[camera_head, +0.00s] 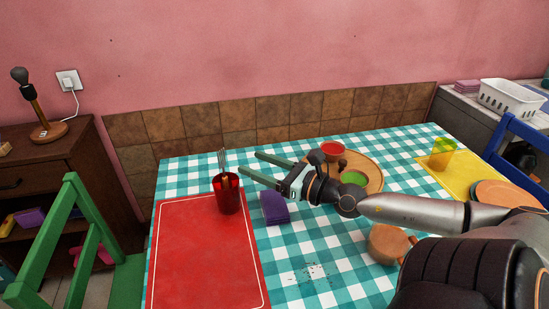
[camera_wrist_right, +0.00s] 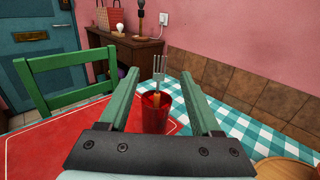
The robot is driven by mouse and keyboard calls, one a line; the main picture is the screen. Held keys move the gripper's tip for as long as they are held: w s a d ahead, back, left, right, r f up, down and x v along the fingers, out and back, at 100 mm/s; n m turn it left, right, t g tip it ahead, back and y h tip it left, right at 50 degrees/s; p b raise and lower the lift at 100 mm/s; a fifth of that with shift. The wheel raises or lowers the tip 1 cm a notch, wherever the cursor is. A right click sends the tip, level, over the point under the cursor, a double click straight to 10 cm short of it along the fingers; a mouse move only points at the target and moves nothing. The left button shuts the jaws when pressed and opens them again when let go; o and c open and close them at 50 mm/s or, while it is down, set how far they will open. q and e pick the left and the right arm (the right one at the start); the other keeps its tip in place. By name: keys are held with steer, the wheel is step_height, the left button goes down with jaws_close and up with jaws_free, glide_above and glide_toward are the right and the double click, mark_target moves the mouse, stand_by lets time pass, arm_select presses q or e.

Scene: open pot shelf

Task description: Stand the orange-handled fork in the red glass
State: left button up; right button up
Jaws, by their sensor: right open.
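The red glass (camera_head: 228,198) stands upright on the back right part of the red placemat (camera_head: 205,265). The fork (camera_head: 222,160) stands in it, tines up and slightly tilted. In the right wrist view the fork (camera_wrist_right: 160,68) shows metal tines above the rim, and its orange handle is inside the red glass (camera_wrist_right: 155,120). My right gripper (camera_head: 249,163) is open, its green fingers apart and pointing toward the fork and glass from the right. In the wrist view the fork lies between the fingertips (camera_wrist_right: 160,72), with gaps on both sides. My left gripper is not in view.
A purple folded cloth (camera_head: 274,208) lies right of the glass. A round wooden tray (camera_head: 372,165) with red and green bowls is behind my right arm. A yellow glass (camera_head: 442,153) stands on a yellow mat at right. A green chair (camera_head: 72,220) is at left.

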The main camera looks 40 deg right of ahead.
steer(key=b+v, duration=0.3)
steer(key=v, duration=0.1)
stand_by(0.4)
stand_by(0.9)
